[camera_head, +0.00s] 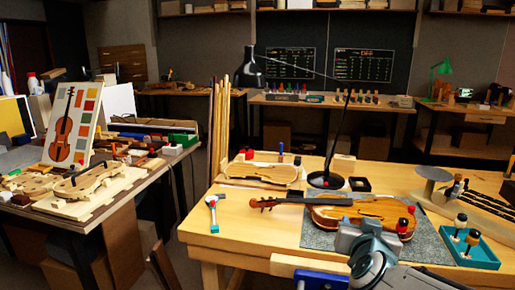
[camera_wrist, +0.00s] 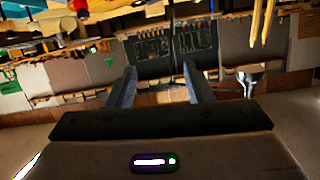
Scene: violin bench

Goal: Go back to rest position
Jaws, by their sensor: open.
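My gripper (camera_wrist: 160,90) is open in the wrist view. Its two grey fingers stand well apart with nothing between them. The wrist view looks out across the room, with the picture turned upside down, and shows the dark chalkboards beyond the fingers. In the head view, part of my arm shows at the bottom, at the front of the right workbench (camera_head: 255,225). It is in front of the violin (camera_head: 365,210), which lies on a grey mat (camera_head: 318,238). The head view does not clearly show the fingertips.
A black desk lamp (camera_head: 325,180) stands behind the violin. A teal tray (camera_head: 480,252) with small bottles sits at the right. A violin body (camera_head: 262,172) lies at the back left of the bench. The left table (camera_head: 130,182) is crowded. A floor gap separates the tables.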

